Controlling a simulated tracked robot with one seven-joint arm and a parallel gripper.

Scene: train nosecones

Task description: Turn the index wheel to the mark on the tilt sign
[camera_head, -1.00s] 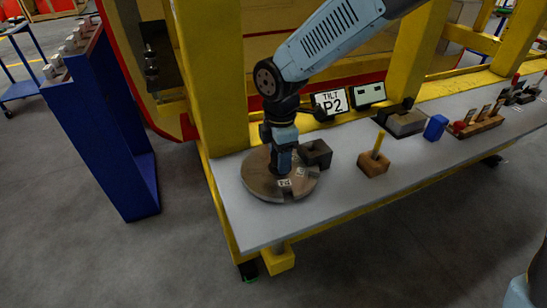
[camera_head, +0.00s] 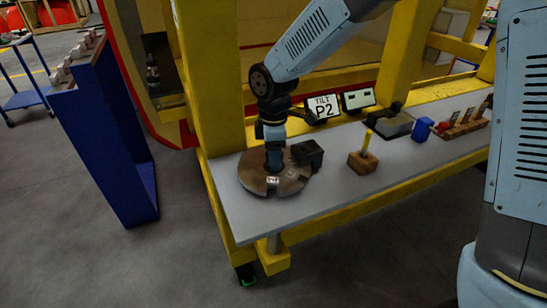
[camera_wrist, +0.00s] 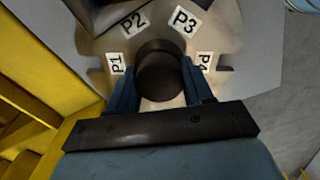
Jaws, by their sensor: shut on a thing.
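The index wheel (camera_head: 250,182) is a round brown-grey disc with notches in its rim, lying flat at the bench's left end. White labels P1 (camera_wrist: 116,63), P2 (camera_wrist: 133,23), P3 (camera_wrist: 184,19) and P4 (camera_wrist: 204,63) show around its dark round hub knob (camera_wrist: 160,66) in the wrist view. My gripper (camera_head: 273,158) points down over the wheel's middle. Its blue fingers (camera_wrist: 160,82) are shut on the hub knob, one each side. The tilt sign (camera_head: 322,108) reads "TILT P2". A dark block (camera_head: 308,153) stands at the wheel's back-right rim; in the wrist view it lies beyond P2.
A wooden block with a yellow peg (camera_head: 362,158) stands right of the wheel. A blue block (camera_head: 422,129) and a wooden rack (camera_head: 465,128) lie farther right. A yellow post (camera_head: 208,80) rises behind the wheel. A tall blue stand (camera_head: 105,130) is left of the bench.

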